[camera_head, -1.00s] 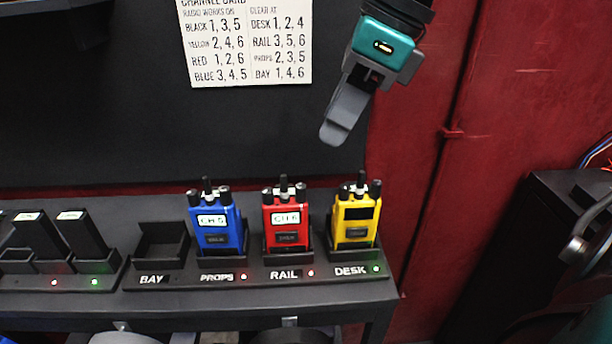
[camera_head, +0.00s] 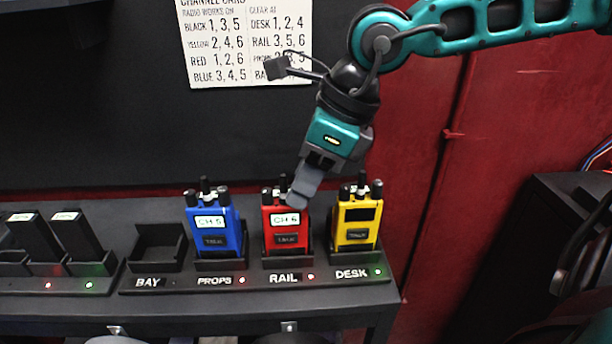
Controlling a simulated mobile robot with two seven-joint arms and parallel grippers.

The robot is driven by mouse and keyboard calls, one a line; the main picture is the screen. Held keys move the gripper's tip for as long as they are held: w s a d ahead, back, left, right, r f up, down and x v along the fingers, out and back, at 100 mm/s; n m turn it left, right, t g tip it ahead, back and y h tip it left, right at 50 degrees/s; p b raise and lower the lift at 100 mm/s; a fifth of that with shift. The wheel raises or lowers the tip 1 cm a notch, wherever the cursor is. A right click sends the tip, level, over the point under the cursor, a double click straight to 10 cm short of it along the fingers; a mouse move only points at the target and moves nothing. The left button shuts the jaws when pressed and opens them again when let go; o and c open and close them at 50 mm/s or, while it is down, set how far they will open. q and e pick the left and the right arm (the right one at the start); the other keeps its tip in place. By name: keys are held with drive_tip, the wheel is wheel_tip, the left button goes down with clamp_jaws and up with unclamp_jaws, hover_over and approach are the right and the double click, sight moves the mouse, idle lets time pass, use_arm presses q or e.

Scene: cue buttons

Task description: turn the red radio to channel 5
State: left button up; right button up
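The red radio (camera_head: 285,238) stands upright in the dock slot labelled RAIL. Its small white display appears to read CH 6, though the characters are small. It has a dark antenna and knobs on top. My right gripper (camera_head: 301,192) reaches down from the upper right, its grey finger over the radio's top right corner. The finger hides the right knob there, and I cannot tell whether it touches it. Only one broad finger surface shows, so the opening cannot be judged. My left gripper is not in view.
A blue radio (camera_head: 213,230) reading CH 5 stands at PROPS, left of the red one. A yellow radio (camera_head: 356,223) with a dark display stands at DESK, right. The BAY slot (camera_head: 158,247) is empty. A channel card (camera_head: 233,40) hangs behind, partly covered by my arm.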

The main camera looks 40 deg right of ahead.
clamp_jaws()
idle(0.3)
drive_tip(key=shift+n, duration=0.7)
unclamp_jaws()
drive_tip(key=shift+r, duration=0.15)
drive_tip(key=p+v, duration=0.1)
drive_tip(key=v, duration=1.1)
drive_tip(key=shift+w+d+r, duration=0.2)
drive_tip(key=shift+d+r, duration=0.1)
